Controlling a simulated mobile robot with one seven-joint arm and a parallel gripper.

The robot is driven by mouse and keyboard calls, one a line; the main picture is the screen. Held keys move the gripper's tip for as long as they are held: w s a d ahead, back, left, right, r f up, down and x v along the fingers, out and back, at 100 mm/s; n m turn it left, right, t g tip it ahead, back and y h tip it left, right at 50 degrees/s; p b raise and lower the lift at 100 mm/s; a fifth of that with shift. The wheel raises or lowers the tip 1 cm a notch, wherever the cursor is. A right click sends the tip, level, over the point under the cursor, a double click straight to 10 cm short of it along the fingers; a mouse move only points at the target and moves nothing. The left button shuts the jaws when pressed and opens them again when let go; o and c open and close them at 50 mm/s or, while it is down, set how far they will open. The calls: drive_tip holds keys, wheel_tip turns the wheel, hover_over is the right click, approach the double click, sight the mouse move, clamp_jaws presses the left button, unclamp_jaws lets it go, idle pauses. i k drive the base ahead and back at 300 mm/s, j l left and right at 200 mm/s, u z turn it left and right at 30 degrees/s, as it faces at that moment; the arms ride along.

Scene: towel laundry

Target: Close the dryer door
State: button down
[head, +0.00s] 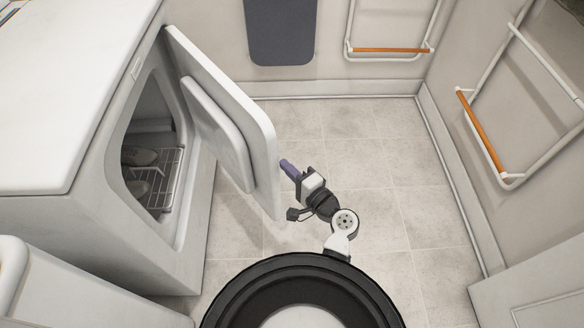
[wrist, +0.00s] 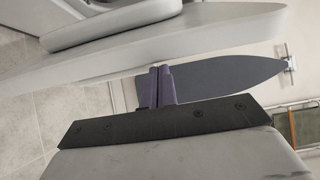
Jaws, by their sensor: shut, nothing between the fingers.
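The white dryer (head: 185,235) stands at the left in the head view. Its door (head: 262,135) is swung open, standing out from the opening with its inner raised panel facing the dryer. The door also crosses the upper part of the wrist view (wrist: 190,42). My gripper (head: 285,163) is on the outer side of the door, close to its free edge. Its purple fingers are shut together and empty, and they also show in the wrist view (wrist: 155,72). The fingertips look very near the door's outer face; I cannot tell whether they touch.
Inside the dryer a wire rack (head: 160,185) holds pale shoe-like items (head: 139,156). A dark panel (head: 281,30) hangs on the back wall. Wall racks with orange bars (head: 480,132) are at the right. The tiled floor (head: 405,165) right of my gripper is clear.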

sight(240, 135)
drive_tip(key=k+l, duration=0.3)
drive_tip(key=i+l+u, duration=0.1)
drive_tip(key=l, duration=0.25)
drive_tip(key=i+l+u, duration=0.1)
drive_tip(key=l, duration=0.25)
drive_tip(key=i+l+u, duration=0.15)
drive_tip(key=l, duration=0.2)
drive_tip(key=k, duration=0.05)
